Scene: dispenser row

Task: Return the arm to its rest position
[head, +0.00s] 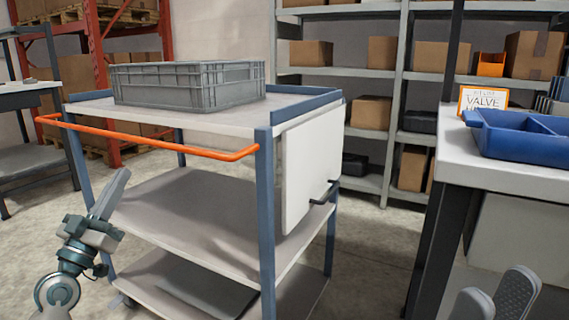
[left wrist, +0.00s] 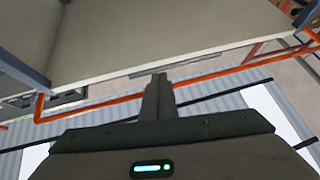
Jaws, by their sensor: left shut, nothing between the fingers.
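My left gripper (head: 112,190) is in the lower left of the head view, in front of the cart and pointing up. Its fingers are together with nothing between them. The left wrist view also shows the shut fingers (left wrist: 157,90), with the cart's orange rail behind them. My right gripper (head: 496,298) shows only its two fingertips at the bottom right edge of the head view. They stand apart, with nothing visible between them; the rest of it is out of frame.
A blue-grey cart (head: 210,210) with an orange rail (head: 150,138) fills the middle, close to my left gripper. A grey crate (head: 188,86) is on its top shelf. A table (head: 500,176) with a blue tray (head: 525,138) stands right. Floor shows between cart and table.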

